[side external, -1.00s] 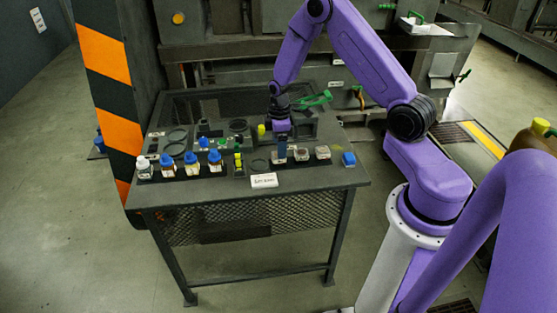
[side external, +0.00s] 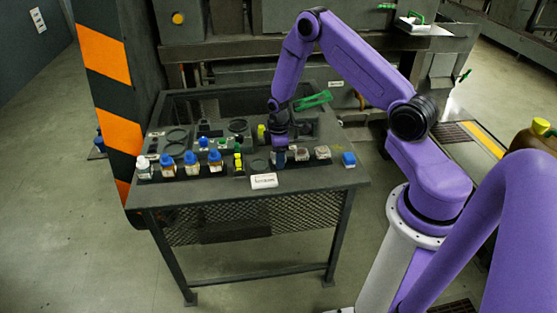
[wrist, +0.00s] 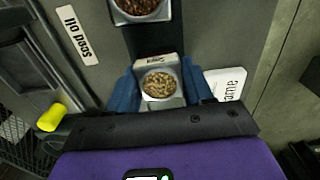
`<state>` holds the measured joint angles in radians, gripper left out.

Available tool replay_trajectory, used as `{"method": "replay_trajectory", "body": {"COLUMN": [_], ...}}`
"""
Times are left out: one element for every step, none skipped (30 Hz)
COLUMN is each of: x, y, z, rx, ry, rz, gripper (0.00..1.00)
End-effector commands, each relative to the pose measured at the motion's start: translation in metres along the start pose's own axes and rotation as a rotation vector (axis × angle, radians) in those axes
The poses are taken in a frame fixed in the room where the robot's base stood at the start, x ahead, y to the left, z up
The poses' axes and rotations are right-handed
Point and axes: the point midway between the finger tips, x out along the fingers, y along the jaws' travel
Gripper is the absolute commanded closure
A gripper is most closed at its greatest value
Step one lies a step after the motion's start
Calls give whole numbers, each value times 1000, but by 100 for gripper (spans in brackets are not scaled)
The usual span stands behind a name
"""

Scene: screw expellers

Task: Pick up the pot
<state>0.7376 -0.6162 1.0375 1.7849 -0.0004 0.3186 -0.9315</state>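A small pale square pot (wrist: 160,84) filled with tan seeds sits on the table, between my gripper's two blue fingers in the wrist view. My gripper (wrist: 161,88) points down over it, with one finger on each side. The fingers are spread about as wide as the pot, and I cannot tell whether they touch it. In the side external view my gripper (side external: 280,158) is low at the table's front row, and it hides most of this pot.
A similar pot with dark brown contents (wrist: 140,8) stands beside it, and others (side external: 322,152) stand to the right. A blue-topped item (side external: 348,159) is at the row's end. Several blue-capped bottles (side external: 191,164) stand left. A white label card (side external: 264,181) lies at the table's front edge.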

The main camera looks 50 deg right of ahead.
Motion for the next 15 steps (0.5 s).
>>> {"method": "replay_trajectory", "body": {"x": [0,0,0,0,0,0,0,0,0,-1,-1,-2,-2,-4,-6], "y": [0,0,0,0,0,0,0,0,0,0,0,0,0,0,0], "z": [0,0,0,0,0,0,0,0,0,0,0,0,0,0,0], "rx": [0,0,0,0,0,0,0,0,0,0,0,0,0,0,0], "ry": [0,0,0,0,0,0,0,0,0,0,0,0,0,0,1], "rz": [0,0,0,0,0,0,0,0,0,0,0,0,0,1,1], "gripper": [72,82,84,84,84,84,84,84,84,84,84,84,84,84,84]}}
